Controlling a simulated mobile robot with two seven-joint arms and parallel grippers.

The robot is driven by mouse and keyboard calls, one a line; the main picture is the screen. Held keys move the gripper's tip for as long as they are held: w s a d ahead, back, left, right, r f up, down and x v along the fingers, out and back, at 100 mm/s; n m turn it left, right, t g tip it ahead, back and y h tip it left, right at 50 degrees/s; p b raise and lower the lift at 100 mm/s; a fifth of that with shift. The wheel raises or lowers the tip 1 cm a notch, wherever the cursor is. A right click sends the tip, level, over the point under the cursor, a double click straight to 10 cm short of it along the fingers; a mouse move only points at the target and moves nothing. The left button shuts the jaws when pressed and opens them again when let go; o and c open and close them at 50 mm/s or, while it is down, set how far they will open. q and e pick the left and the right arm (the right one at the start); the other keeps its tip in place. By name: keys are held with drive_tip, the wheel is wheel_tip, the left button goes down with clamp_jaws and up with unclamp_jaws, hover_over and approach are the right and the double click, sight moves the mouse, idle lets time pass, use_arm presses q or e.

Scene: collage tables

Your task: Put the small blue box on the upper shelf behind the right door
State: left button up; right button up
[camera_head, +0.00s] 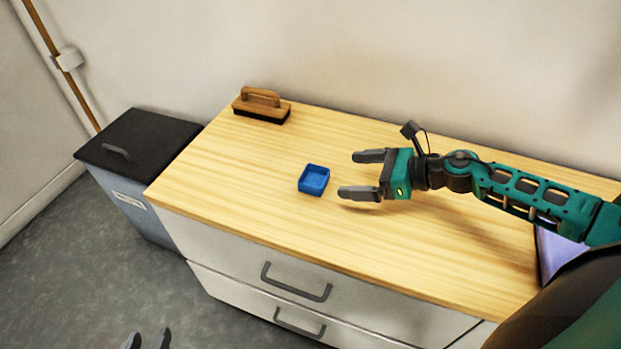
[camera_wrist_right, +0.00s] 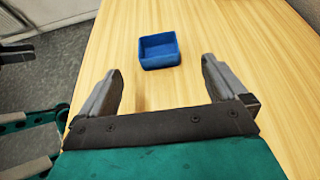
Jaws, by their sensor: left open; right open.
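The small blue box (camera_head: 314,180) is an open-topped square tray on the wooden top of a drawer cabinet. In the right wrist view the blue box (camera_wrist_right: 159,50) lies ahead of the fingertips, between their lines. My right gripper (camera_head: 361,174) is open and empty, just right of the box, its fingers pointing at it without touching. It also shows in the right wrist view (camera_wrist_right: 161,80). My left gripper (camera_head: 148,341) shows only as fingertips at the bottom edge, over the floor, open and empty. No shelf or right door is in view.
A wooden brush (camera_head: 262,106) with dark bristles lies at the back left of the wooden top (camera_head: 225,165). A grey bin with a black lid (camera_head: 138,140) stands left of the cabinet. Drawer handles (camera_head: 296,283) stick out in front. The wall is close behind.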

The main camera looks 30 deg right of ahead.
approach(304, 174)
drive_tip(key=x, duration=0.3)
drive_tip(key=shift+w+f, duration=0.1)
drive_tip(key=shift+f, duration=0.2)
drive_tip(key=shift+x, duration=2.7)
drive_tip(key=shift+a+r, duration=0.15)
drive_tip(key=shift+r, duration=0.05)
drive_tip(key=c, duration=1.1)
drive_tip(key=shift+r, duration=0.1)
